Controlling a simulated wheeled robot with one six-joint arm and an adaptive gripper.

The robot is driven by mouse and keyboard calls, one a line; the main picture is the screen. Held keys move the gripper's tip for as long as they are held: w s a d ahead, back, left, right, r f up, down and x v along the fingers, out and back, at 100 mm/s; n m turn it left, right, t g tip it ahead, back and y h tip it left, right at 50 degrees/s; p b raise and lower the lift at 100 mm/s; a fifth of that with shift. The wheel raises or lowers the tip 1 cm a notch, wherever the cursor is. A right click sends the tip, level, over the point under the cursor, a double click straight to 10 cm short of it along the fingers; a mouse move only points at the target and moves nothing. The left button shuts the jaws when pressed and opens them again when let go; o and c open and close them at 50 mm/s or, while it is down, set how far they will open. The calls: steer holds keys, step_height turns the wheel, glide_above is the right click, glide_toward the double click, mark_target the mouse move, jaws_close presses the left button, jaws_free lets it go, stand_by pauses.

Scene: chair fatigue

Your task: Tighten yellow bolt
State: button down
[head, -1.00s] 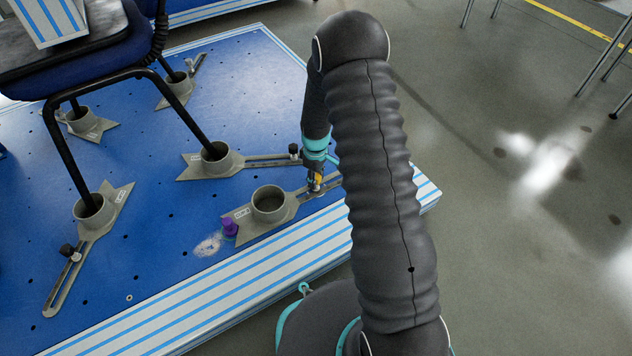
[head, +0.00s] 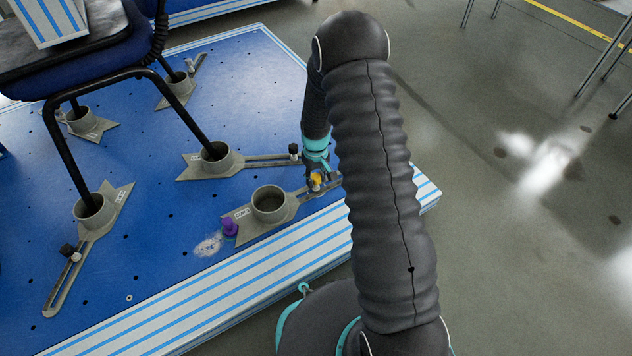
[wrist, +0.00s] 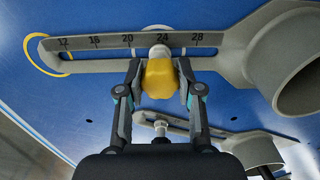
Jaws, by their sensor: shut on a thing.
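The yellow bolt (wrist: 161,79) has a knobbed head and sits at the slotted, numbered arm of a grey clamp (wrist: 110,42), near the 24 mark. My gripper (wrist: 160,88) is shut on the yellow bolt, one finger on each side of its head. In the head view the yellow bolt (head: 316,178) shows small at the clamp's slot, beside the empty grey cup (head: 268,200). My gripper (head: 318,172) there is partly hidden by my own arm.
Another slotted clamp (head: 265,160) with a black knob lies just behind.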

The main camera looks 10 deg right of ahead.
steer(key=shift+m, duration=1.3)
steer(key=m, duration=0.4)
steer(key=c, duration=0.8)
jaws_free()
steer(key=shift+o, duration=0.2)
